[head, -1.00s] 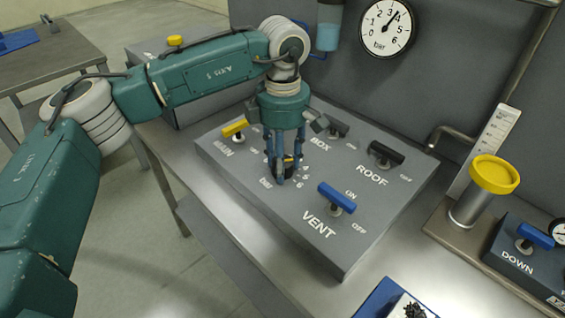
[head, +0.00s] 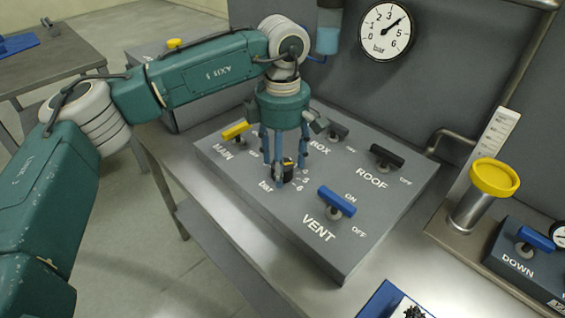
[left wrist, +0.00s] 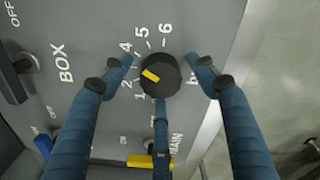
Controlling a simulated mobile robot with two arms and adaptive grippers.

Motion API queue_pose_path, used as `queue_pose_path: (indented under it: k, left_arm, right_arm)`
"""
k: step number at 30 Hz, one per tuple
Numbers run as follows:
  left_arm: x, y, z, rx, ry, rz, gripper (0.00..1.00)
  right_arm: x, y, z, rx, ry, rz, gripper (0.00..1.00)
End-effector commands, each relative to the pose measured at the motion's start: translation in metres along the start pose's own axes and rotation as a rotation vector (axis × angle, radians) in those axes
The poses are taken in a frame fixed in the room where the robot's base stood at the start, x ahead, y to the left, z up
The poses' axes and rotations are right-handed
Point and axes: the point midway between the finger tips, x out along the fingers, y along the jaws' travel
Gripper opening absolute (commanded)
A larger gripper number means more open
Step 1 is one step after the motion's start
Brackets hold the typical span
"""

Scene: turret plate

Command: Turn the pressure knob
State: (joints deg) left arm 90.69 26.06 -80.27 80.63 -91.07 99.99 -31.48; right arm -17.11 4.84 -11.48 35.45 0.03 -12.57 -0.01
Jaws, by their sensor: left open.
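The black pressure knob (left wrist: 163,80) with a yellow pointer mark sits on the grey panel (left wrist: 88,20). A number scale and "bar" surround it. Its pointer aims toward the gap between 2 and 4, where a finger covers the scale. In the head view the knob (head: 289,173) is partly hidden by a finger. My left gripper (head: 281,163) is open, pointing down over the knob, with its fingers spread around it. In the left wrist view two fingers stand clear of the knob's sides; the third is close below it. The pressure gauge (head: 378,42) has its needle pointing to the upper right.
Near the knob are the yellow MAIN handle (head: 236,130), the black BOX handle (head: 338,131), the black ROOF handle (head: 386,155) and the blue VENT handle (head: 337,201). A yellow-capped post (head: 494,177) and the DOWN panel (head: 510,262) stand at the right.

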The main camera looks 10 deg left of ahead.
Motion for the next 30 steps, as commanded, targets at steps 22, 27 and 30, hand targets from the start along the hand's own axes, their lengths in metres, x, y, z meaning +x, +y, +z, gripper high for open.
queue_pose_path:
  k: [22,27,30]
  left_arm:
    - [-0.115,0.001,0.0,0.0,-0.002,0.003,0.59]
    - [-0.115,0.001,0.0,0.0,-0.002,0.003,0.59]
    - [-0.115,0.001,0.0,0.0,-0.002,0.003,0.59]
  right_arm:
    - [0.0,-0.004,0.0,0.002,0.0,-0.004,0.62]
    - [0.0,-0.004,0.0,0.002,0.0,-0.004,0.62]
    - [0.0,-0.004,0.0,0.002,0.0,-0.004,0.62]
